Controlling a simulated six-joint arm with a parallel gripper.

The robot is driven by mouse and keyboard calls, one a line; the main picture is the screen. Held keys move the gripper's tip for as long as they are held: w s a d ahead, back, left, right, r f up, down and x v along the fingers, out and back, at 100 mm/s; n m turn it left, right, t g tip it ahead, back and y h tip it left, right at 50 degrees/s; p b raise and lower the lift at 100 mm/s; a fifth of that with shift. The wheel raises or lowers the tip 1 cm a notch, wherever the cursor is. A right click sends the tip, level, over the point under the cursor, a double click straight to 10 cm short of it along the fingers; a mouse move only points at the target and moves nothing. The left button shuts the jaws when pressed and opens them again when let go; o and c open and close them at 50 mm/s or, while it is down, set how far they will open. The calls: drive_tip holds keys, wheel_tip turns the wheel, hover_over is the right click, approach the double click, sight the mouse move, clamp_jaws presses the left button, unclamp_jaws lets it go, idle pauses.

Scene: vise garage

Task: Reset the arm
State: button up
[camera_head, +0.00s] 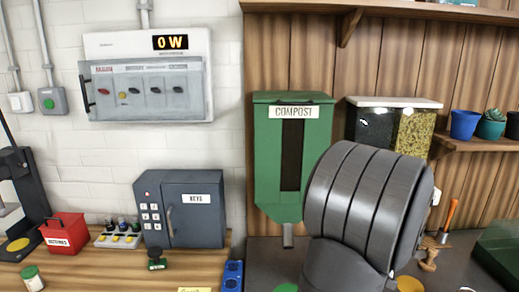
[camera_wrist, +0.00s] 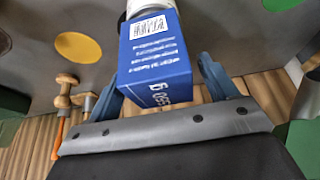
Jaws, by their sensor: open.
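My gripper (camera_wrist: 162,72) shows in the wrist view, its two blue-grey fingers spread apart. A blue box (camera_wrist: 155,50) with white print and a barcode label sits between the fingers. The jaws are open, so the box is not clamped; the lower ends of the fingers are partly hidden. My arm fills the lower right of the head view, and the gripper itself does not show there.
A green compost bin (camera_head: 270,165) hangs on the wood wall behind my arm. A grey key cabinet (camera_head: 190,212) and a red box (camera_head: 66,233) stand on the bench at left. An orange-handled tool (camera_head: 449,215) and wooden mallet (camera_head: 430,252) are at right.

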drive_tip(key=shift+r, duration=0.5)
